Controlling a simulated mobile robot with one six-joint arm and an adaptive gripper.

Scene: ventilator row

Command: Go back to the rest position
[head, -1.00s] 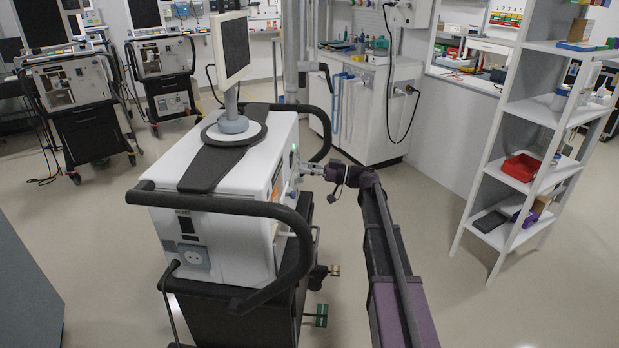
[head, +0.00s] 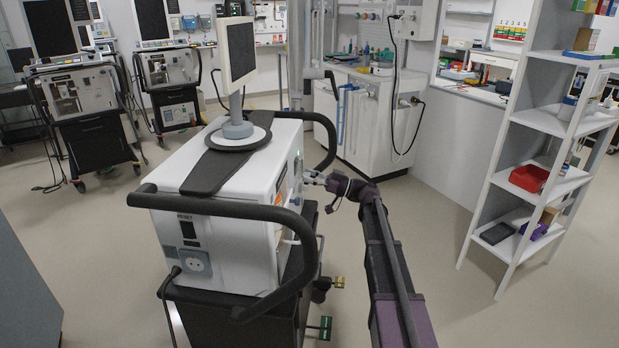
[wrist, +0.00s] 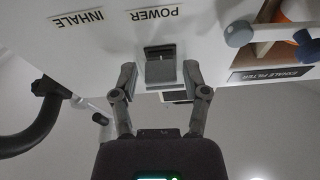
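My gripper (wrist: 160,75) is in front of the ventilator's side panel (wrist: 215,20), under the upside-down POWER label. Its two fingers are spread, with a grey switch or flap (wrist: 160,70) showing between them. I see gaps beside this part and nothing gripped. In the head view my gripper (head: 314,178) is small, close to the right side of the white ventilator (head: 225,225). Whether a fingertip touches the panel cannot be told. My arm reaches there from the bottom of the picture.
The ventilator has black handle bars (head: 305,250) and a screen (head: 236,52) on top. A blue-ended knob (wrist: 305,45) sits right of my gripper in the wrist view. A white shelf (head: 495,190) stands at the right. Floor is clear between my arm and the shelf.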

